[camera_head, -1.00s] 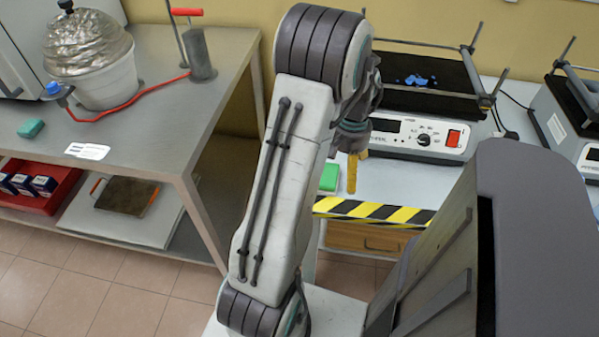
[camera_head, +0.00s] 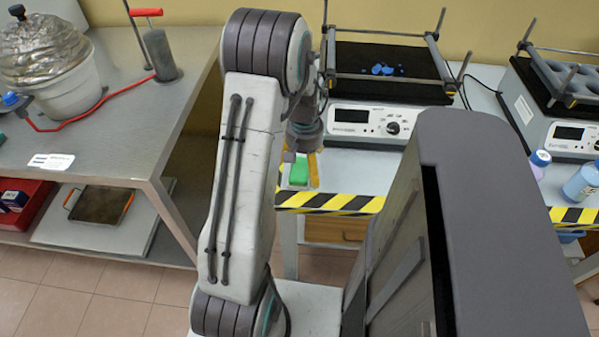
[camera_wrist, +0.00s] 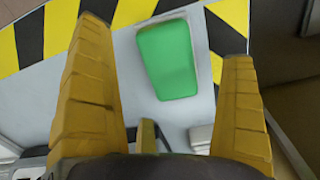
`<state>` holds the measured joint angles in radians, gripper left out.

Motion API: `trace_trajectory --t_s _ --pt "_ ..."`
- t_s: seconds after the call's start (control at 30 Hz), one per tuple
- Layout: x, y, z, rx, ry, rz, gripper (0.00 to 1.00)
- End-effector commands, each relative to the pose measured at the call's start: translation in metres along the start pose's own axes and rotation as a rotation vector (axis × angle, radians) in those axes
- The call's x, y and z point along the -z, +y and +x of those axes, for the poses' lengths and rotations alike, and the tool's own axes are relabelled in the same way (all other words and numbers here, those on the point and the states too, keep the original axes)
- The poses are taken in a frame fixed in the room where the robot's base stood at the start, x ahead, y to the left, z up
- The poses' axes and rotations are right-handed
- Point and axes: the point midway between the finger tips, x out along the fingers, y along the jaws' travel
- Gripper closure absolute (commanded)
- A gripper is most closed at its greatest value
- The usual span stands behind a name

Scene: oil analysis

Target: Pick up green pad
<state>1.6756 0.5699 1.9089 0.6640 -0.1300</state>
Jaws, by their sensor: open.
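The green pad (camera_wrist: 168,60) lies flat on the white bench top close to the yellow-and-black edge tape. In the wrist view it shows between and beyond the two yellow fingers of my gripper (camera_wrist: 165,75), which are wide apart and empty. In the head view the green pad (camera_head: 294,170) is partly hidden by my arm and gripper (camera_head: 305,165), which hangs over it. The fingers do not touch the pad in the wrist view; the exact height above it is hard to tell.
A shaker device (camera_head: 370,123) with a black platform stands behind the pad. Another device (camera_head: 575,130) and small bottles (camera_head: 583,182) are at the right. Striped tape (camera_head: 335,202) marks the bench's front edge. A grey metal table (camera_head: 110,130) stands at the left.

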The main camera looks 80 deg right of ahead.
Motion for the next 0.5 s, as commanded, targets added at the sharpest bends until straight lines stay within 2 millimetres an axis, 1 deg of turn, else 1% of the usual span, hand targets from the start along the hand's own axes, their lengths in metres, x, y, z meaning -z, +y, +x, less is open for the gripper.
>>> trace_trajectory --t_s 0.03,0.2,0.5 --pt "0.0 0.0 0.007 0.0 -0.001 0.0 0.01" --pt "0.0 0.0 0.019 0.0 0.0 0.0 0.01" --pt "0.0 0.0 0.021 0.0 0.001 0.001 0.01"
